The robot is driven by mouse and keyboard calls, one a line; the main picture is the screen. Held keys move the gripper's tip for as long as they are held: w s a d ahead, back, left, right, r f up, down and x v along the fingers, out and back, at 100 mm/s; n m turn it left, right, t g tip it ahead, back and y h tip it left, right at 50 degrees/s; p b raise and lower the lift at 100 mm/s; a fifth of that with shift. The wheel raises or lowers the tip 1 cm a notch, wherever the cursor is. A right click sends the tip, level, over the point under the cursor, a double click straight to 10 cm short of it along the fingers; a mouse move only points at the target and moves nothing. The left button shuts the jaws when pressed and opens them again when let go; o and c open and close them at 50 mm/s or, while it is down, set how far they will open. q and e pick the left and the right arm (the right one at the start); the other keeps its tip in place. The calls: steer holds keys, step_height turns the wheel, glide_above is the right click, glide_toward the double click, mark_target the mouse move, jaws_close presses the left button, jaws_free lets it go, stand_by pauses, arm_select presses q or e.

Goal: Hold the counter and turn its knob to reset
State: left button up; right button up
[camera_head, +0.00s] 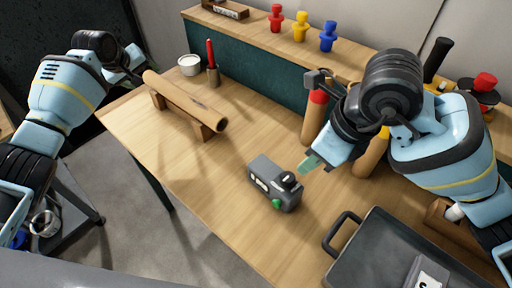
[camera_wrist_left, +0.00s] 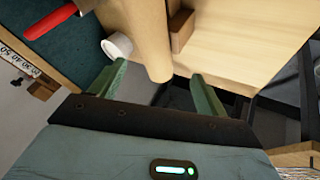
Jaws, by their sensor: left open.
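The counter (camera_head: 262,180) is a small dark grey box with a pale display on one side, lying on the wooden table. A green knob (camera_head: 277,203) sits on its near end, and a black round part (camera_head: 289,178) shows on top. My right gripper (camera_head: 311,164), with greenish fingers, is just right of and behind the counter, apart from it; its finger gap is unclear. My left gripper (camera_head: 138,74) is at the table's far left, away from the counter. In the left wrist view its two green fingers (camera_wrist_left: 158,88) are spread, with nothing held between them.
A brown roll (camera_head: 185,102) lies on a wooden stand behind the counter. A white cup (camera_head: 190,65) and red tool (camera_head: 211,58) stand at the back. A dark tray (camera_head: 345,255) is at front right. Upright brown rolls (camera_head: 315,120) stand behind my right gripper. Table left of the counter is clear.

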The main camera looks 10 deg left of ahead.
arm_select(q)
steer(key=d+r+m+h, duration=0.1)
steer(key=d+r+m, duration=0.35)
steer(key=d, duration=0.35)
steer(key=d+r+m+h, duration=0.1)
steer(key=d+r+m, duration=0.2)
steer(key=d+m, duration=0.4)
steer(key=m+g+y, duration=0.2)
steer(key=m+g, duration=0.5)
steer(key=m, duration=1.5)
glide_above(262, 165)
step_height(262, 165, down, 10)
steer(key=shift+w+r, duration=0.15)
steer(key=shift+f, duration=4)
